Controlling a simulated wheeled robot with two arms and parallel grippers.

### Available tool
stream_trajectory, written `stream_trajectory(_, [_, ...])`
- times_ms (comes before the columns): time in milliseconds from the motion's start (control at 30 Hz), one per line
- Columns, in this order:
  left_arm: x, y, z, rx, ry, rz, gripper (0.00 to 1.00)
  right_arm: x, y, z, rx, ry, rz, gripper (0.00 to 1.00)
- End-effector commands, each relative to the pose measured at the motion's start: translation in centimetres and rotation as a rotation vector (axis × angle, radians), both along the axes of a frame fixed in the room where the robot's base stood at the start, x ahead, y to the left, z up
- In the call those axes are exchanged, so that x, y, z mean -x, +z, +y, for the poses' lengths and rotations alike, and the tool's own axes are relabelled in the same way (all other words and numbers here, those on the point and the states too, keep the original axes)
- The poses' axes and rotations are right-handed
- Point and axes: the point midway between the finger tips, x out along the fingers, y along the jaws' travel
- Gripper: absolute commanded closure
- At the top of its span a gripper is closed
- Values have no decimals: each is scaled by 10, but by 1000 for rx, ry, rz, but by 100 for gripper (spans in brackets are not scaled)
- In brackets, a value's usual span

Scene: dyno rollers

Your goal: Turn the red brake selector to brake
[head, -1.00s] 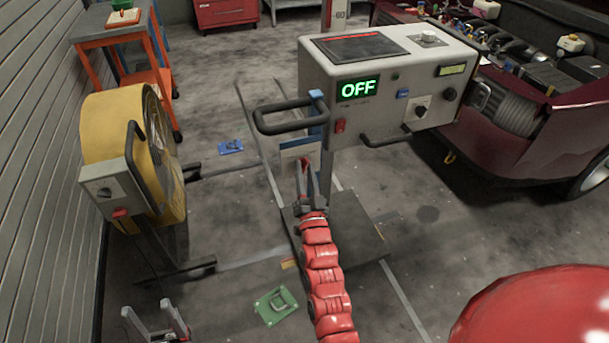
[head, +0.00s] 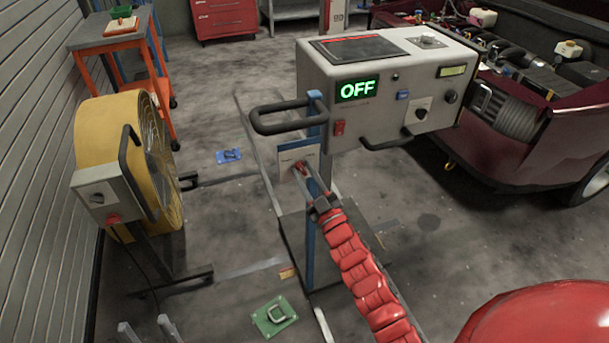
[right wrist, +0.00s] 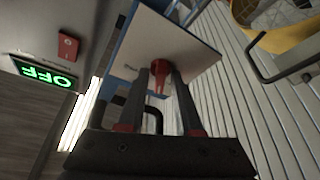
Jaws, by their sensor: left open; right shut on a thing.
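The red brake selector (right wrist: 159,76) sits on a pale plate (right wrist: 190,42), and in the head view only a bit of red shows at the plate (head: 292,156) on the blue post. My right gripper (head: 301,170) reaches up to this plate. In the right wrist view, the right gripper's fingers (right wrist: 161,80) stand on both sides of the selector, shut on it. The selector's handle points down in that view; its marked position is too small to read. My left gripper (head: 147,328) is open and empty at the bottom left, partly cut off.
A grey console (head: 385,85) with a green OFF display stands above the plate, with a black handle (head: 285,122) jutting left. A yellow fan (head: 105,150) stands at left, a green floor plate (head: 273,316) lies in front, and a red car (head: 520,140) is at right.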

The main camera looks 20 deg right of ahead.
Motion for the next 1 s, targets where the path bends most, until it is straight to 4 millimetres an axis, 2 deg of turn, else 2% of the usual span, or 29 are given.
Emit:
stream_trajectory(200, [0,1,0,0,0,0,43,0,1,0,163,1,-5,100])
stream_trajectory(500, [0,2,0,0,0,0,43,0,1,-1,296,0,-9,100])
stream_trajectory(1000, [0,2,0,0,0,0,43,0,0,-1,333,0,-10,100])
